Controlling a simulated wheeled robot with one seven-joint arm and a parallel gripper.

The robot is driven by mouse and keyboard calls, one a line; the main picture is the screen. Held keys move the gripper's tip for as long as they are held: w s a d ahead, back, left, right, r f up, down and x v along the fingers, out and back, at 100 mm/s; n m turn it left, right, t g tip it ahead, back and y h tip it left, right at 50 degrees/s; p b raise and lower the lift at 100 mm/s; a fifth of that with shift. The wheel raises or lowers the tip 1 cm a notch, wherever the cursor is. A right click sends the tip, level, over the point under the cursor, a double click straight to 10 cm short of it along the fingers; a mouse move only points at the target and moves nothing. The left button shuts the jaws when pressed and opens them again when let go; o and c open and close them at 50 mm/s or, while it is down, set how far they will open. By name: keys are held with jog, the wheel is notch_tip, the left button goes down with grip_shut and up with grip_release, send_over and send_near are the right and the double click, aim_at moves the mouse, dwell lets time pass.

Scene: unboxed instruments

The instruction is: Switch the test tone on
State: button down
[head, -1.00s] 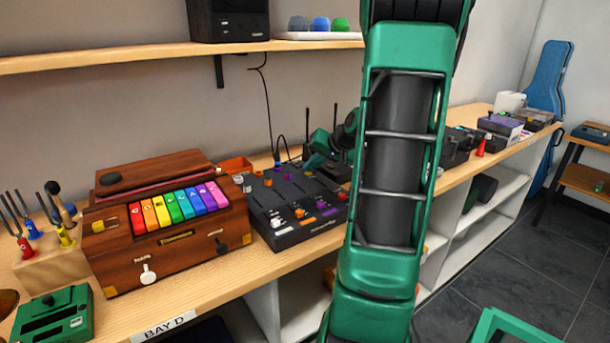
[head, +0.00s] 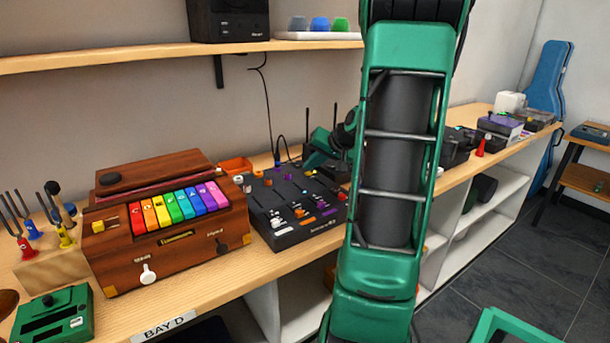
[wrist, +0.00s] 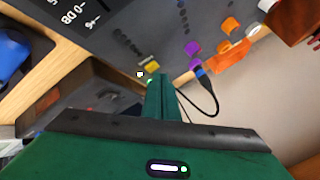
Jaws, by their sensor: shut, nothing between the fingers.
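The dark mixing desk (head: 272,206) lies on the bench with rows of faders and coloured knobs and buttons. My gripper (head: 312,157) is over its back right part, partly hidden behind my arm. In the wrist view my gripper (wrist: 157,79) is shut and empty, its tip close to a yellow control (wrist: 152,66) and a small bright lamp (wrist: 140,74) on the desk (wrist: 110,25). I cannot tell whether the tip touches the yellow control. No label reading test tone is legible.
A wooden instrument with rainbow keys (head: 178,207) stands left of the desk. An orange tray (head: 236,167) and cables are behind it. A shelf (head: 150,57) runs above. More devices stand on the bench to the right, past my arm.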

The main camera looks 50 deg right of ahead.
aim_at(311, 176)
jog(key=shift+r, duration=0.25)
notch_tip(311, 176, up, 6)
dwell(0.8)
dwell(0.5)
